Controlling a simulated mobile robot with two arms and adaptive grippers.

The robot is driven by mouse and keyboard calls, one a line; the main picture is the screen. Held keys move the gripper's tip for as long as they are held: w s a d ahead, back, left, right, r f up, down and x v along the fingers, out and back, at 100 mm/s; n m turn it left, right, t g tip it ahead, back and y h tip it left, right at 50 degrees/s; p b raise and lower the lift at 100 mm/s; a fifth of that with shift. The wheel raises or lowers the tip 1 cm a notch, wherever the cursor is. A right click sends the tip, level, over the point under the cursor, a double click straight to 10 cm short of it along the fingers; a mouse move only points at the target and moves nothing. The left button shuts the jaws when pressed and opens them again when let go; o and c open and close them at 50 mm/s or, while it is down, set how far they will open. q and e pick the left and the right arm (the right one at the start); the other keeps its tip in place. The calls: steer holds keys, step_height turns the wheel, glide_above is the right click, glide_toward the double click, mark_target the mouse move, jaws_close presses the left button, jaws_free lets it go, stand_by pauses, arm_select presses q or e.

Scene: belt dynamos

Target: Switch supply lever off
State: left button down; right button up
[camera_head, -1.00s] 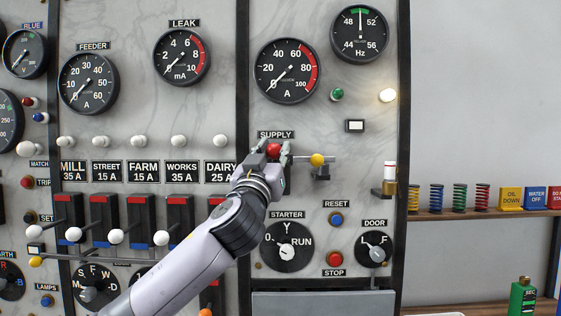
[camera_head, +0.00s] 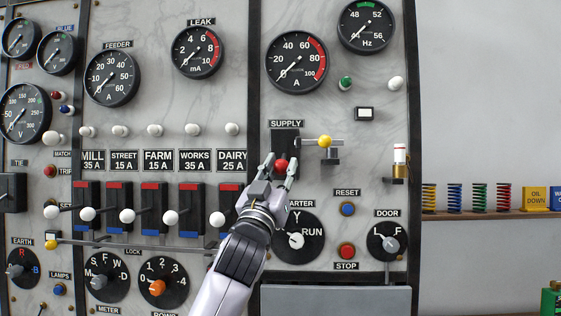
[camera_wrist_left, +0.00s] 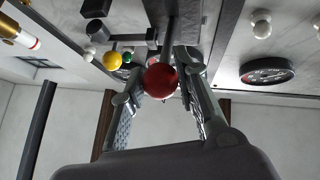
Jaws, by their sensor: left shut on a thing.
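The supply lever's red ball knob (camera_head: 281,166) sits below the SUPPLY label (camera_head: 286,124), at the lower end of its dark housing (camera_head: 285,141). My left gripper (camera_head: 281,162) is shut on this knob, one finger on each side. In the left wrist view the red ball (camera_wrist_left: 160,80) shows between the two fingers, on a grey stem running up to the panel. The lever's stem is mostly hidden in the head view. My right gripper is in neither view.
A yellow-knobbed bar (camera_head: 324,141) sticks out just right of the lever. The STARTER dial (camera_head: 297,238) is close below the gripper. Several white-knobbed switches (camera_head: 170,218) line the left. A shelf with springs (camera_head: 455,198) is at right.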

arm_select(q)
steer(key=shift+w+f, duration=0.25)
steer(key=shift+f, duration=0.25)
steer(key=shift+w+f, duration=0.2)
steer(key=shift+f, duration=0.25)
steer(key=shift+w+f, duration=0.25)
steer(key=shift+f, duration=0.2)
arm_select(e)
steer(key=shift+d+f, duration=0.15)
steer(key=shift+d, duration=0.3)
